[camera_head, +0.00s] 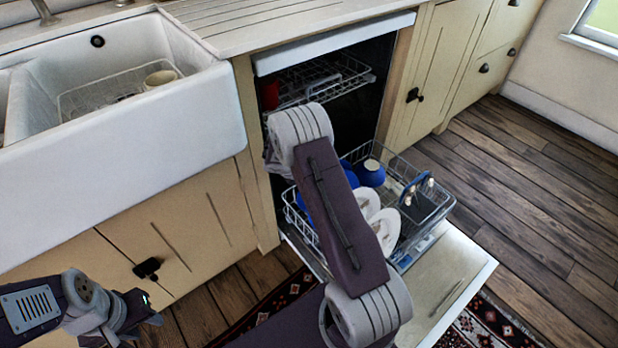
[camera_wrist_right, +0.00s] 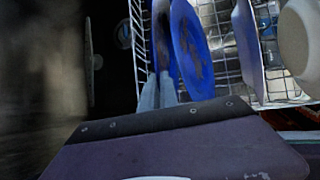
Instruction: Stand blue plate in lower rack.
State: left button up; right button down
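A blue plate (camera_wrist_right: 192,50) with brown marks stands on edge in the lower rack (camera_head: 437,213) in the right wrist view. A narrow greyish-blue piece (camera_wrist_right: 161,35), seen nearly edge-on, is just left of it, in line with my right gripper's fingers. My right gripper (camera_wrist_right: 160,92) is low at the rack's side. Its two pale fingers are close together beside the blue plate, and what lies between them is unclear. My arm hides this gripper in the head view, where blue shows at both sides of the arm. My left gripper (camera_head: 143,309) is away from the rack, at lower left.
The lower rack is pulled out over the open dishwasher door (camera_head: 452,285). It holds white plates (camera_head: 387,228), a blue bowl (camera_head: 371,173) and a cutlery holder (camera_head: 416,188). The upper rack (camera_head: 325,78) is above. A sink (camera_head: 215,110) is at left. Floor at right is clear.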

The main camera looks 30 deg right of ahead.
jog(key=c, duration=1.6)
grip_release()
jog(key=shift+o, duration=0.2)
jog(key=p+v, duration=0.4)
jog(key=v, duration=0.5)
jog(key=shift+p, duration=0.4)
